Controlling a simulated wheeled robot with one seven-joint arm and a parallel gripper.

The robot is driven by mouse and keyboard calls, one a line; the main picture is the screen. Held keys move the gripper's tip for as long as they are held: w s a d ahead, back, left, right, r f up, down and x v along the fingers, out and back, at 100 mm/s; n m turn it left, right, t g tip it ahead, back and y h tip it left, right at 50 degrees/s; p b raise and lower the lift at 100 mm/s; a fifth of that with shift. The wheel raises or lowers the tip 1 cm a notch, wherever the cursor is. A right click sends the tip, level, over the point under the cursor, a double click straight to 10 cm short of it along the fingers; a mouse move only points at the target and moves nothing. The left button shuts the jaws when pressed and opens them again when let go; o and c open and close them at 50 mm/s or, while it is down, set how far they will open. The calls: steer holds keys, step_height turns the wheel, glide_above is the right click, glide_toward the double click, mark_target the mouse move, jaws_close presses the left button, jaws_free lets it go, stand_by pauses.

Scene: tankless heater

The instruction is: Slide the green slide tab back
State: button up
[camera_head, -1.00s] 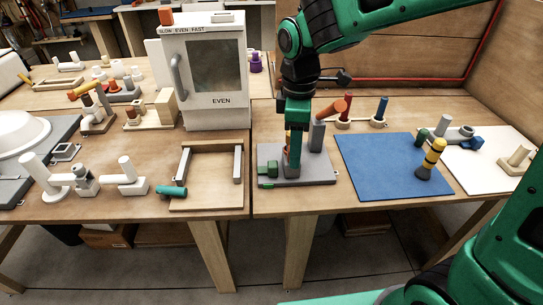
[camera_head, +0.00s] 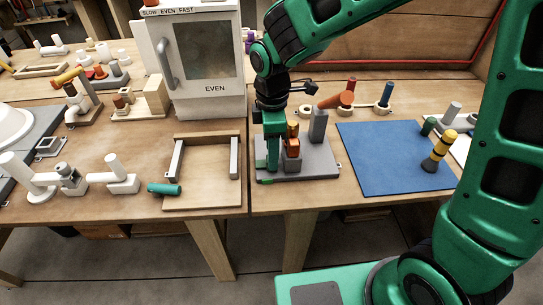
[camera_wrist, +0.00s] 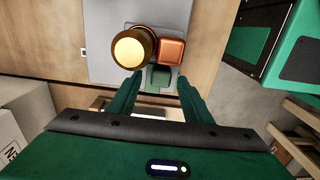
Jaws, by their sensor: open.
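The green slide tab (camera_wrist: 158,75) sits on a grey base plate (camera_wrist: 105,55), beside an orange-brown block (camera_wrist: 171,51) and a round yellow-topped post (camera_wrist: 132,48). In the wrist view the tab lies between the tips of my two green fingers, with a finger on each side. My gripper (camera_wrist: 160,85) is open; I cannot tell whether either finger touches the tab. In the head view my gripper (camera_head: 272,163) points down over the left part of the grey plate (camera_head: 315,168), and it mostly hides the tab there.
A blue mat (camera_head: 385,160) with a yellow-black tool (camera_head: 438,150) lies further right. A white oven-like box (camera_head: 207,100) stands behind left, and a wooden tray (camera_head: 205,200) lies left.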

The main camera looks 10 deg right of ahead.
steer(key=shift+f, duration=1.55)
